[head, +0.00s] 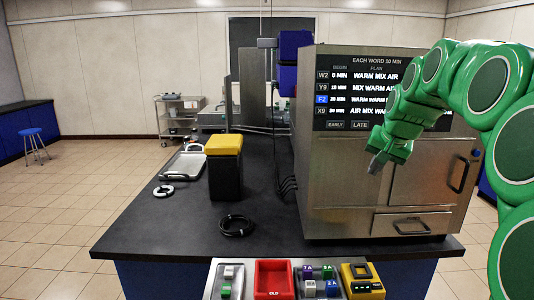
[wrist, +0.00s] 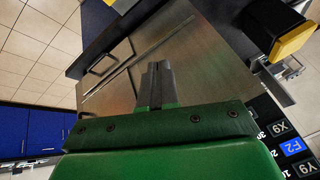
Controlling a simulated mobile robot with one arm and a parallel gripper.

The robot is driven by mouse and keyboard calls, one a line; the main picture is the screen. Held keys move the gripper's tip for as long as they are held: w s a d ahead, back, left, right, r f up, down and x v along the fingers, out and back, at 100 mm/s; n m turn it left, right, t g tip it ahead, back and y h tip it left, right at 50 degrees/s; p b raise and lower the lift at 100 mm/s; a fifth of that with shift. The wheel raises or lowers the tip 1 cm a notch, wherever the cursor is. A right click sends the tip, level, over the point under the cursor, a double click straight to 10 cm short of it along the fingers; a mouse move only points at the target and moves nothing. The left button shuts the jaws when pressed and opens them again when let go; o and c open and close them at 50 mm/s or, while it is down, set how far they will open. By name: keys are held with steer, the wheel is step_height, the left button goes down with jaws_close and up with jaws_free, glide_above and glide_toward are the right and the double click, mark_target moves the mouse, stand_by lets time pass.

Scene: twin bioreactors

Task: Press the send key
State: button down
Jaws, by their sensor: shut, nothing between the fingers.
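No key marked "send" can be read in either view. A silver key panel (head: 243,290) lies at the bottom of the head view, cut off by the frame. It holds several small white, green and purple keys (head: 310,289), and a yellow unit (head: 356,271) with a dark face and small green marks. My gripper (head: 374,166) is shut and empty, in front of the steel cabinet and well above the panel. In the wrist view its fingers (wrist: 157,72) are together against the cabinet's steel front.
The steel cabinet (head: 340,170) carries a plan display (head: 345,70) with EARLY and LATE labels. A red tray (head: 273,265) sits amid the keys.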

steer(key=s+a+f+n+g, duration=0.2)
steer(key=s+a+f, duration=0.3)
steer(key=s, duration=0.5)
steer(key=s+a+f+n+g, duration=0.1)
steer(key=s+a+f+g, duration=0.1)
steer(key=s+a+f, duration=0.6)
steer(key=s+f+n+g, duration=0.1)
steer(key=s+f+g, duration=0.1)
steer(key=s, duration=1)
steer(key=s+f+n+g+h, duration=0.1)
steer(key=s+f, duration=0.3)
steer(key=s, duration=0.8)
steer(key=shift+f+g, duration=0.35)
steer(key=shift+g, duration=0.05)
steer(key=shift+s+d, duration=0.1)
